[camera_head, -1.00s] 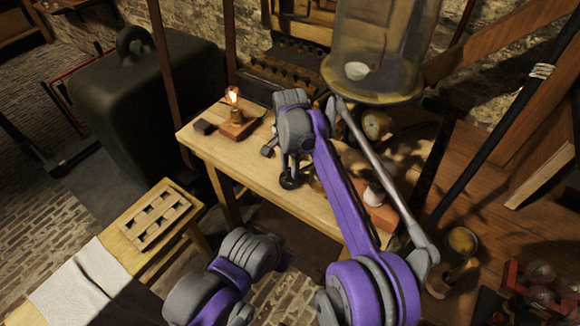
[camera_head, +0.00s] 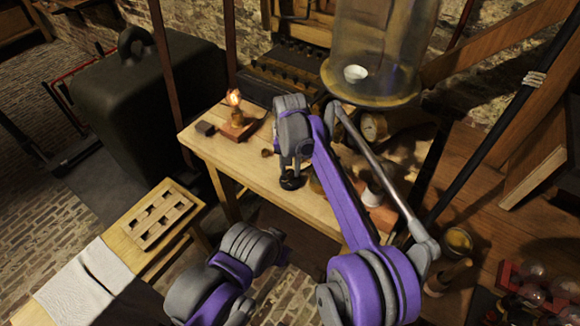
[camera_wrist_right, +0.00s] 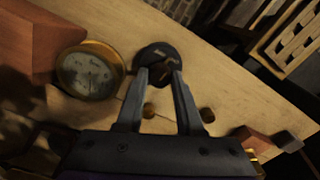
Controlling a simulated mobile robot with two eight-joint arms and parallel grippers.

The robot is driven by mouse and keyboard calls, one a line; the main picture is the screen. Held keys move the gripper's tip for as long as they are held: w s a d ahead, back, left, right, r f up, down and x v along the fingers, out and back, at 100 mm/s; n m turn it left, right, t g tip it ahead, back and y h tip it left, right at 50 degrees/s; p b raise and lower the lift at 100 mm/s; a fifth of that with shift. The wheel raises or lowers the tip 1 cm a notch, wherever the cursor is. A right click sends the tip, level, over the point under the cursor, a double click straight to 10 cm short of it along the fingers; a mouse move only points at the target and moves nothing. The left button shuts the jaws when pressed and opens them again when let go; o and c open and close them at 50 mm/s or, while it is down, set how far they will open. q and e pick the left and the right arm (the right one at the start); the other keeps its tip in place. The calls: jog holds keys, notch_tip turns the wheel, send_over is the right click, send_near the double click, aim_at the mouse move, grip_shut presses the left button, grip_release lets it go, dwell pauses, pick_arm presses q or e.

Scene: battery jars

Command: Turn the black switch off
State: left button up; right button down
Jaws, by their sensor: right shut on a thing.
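The black switch (camera_wrist_right: 157,54) is a dark round piece on the wooden table in the right wrist view. In the head view it is a small dark disc (camera_head: 291,184) near the table's front edge. My right gripper (camera_wrist_right: 160,76) points at it from above, with its fingertips on either side of the switch's small brownish lever. It is shut on that lever; the exact contact is dark and hard to see. In the head view my right gripper (camera_head: 291,172) partly hides the switch. My left arm shows at the bottom, but its gripper does not.
A glowing bulb (camera_head: 234,98) stands on a brick-coloured base (camera_head: 239,131), beside a small dark block (camera_head: 205,129). A round brass-rimmed dial (camera_wrist_right: 90,71) lies close to the switch. A large glass jar (camera_head: 383,50) stands behind. Small brown knobs (camera_wrist_right: 208,115) lie near the gripper.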

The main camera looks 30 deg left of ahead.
aim_at(290, 172)
jog(key=n, duration=0.5)
jog(key=shift+n+p, duration=0.3)
jog(key=shift+p, duration=0.1)
jog(key=n, duration=0.4)
jog(key=shift+n, duration=0.6)
jog(key=c, duration=0.5)
grip_release()
jog(key=shift+c, duration=0.2)
jog(key=shift+r, duration=0.1)
notch_tip(290, 172, up, 11)
jog(key=p, duration=0.1)
